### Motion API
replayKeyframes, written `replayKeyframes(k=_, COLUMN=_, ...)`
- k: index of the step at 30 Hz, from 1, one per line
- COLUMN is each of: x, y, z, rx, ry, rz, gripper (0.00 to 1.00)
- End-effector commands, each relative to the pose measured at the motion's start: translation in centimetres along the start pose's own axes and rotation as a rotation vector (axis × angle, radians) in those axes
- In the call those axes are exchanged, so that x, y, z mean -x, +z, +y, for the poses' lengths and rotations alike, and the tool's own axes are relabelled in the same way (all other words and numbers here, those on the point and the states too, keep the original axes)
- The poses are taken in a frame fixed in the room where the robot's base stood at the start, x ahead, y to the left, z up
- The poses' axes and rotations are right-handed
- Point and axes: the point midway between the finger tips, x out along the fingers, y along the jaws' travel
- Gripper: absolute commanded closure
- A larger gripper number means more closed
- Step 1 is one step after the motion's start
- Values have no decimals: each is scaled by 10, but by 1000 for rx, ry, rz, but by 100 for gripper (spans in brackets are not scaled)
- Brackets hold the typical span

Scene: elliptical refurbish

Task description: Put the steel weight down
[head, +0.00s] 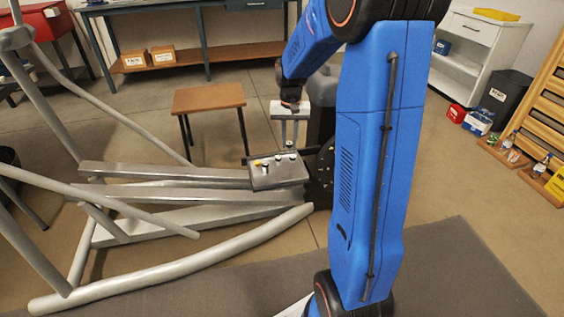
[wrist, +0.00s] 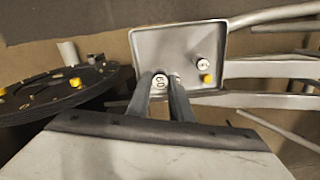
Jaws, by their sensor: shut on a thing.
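My gripper (head: 290,143) hangs above the far right part of a grey metal tray (head: 263,183). Its fingers (wrist: 167,84) are shut on a small steel weight (wrist: 160,81) with a white, marked top, which also shows at the fingertips in the head view (head: 290,147). The tray's bare floor (wrist: 165,45) shows beyond the fingers in the wrist view. I cannot tell whether the weight touches the tray. Another white-topped piece (wrist: 203,62) and a yellow piece (wrist: 207,78) stand on the tray. The fingers hide the lower part of the held weight.
A black disc (wrist: 65,90) with yellow knobs is beside the tray. The elliptical's grey rails (head: 190,196) run left from it. A brown-topped stool (head: 208,97) stands behind. A workbench (head: 190,55) is at the back, and a white shelf unit (head: 470,65) is at the right.

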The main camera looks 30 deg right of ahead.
Motion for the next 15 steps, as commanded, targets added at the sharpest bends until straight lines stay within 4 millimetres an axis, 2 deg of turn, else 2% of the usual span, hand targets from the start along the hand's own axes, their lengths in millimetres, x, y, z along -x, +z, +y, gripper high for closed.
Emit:
replayKeyframes(k=9, x=-48, y=1, z=0, rx=0, ry=1, rz=-3, gripper=100)
replayKeyframes(k=15, x=-63, y=0, z=0, rx=0, ry=0, rz=-1, gripper=100)
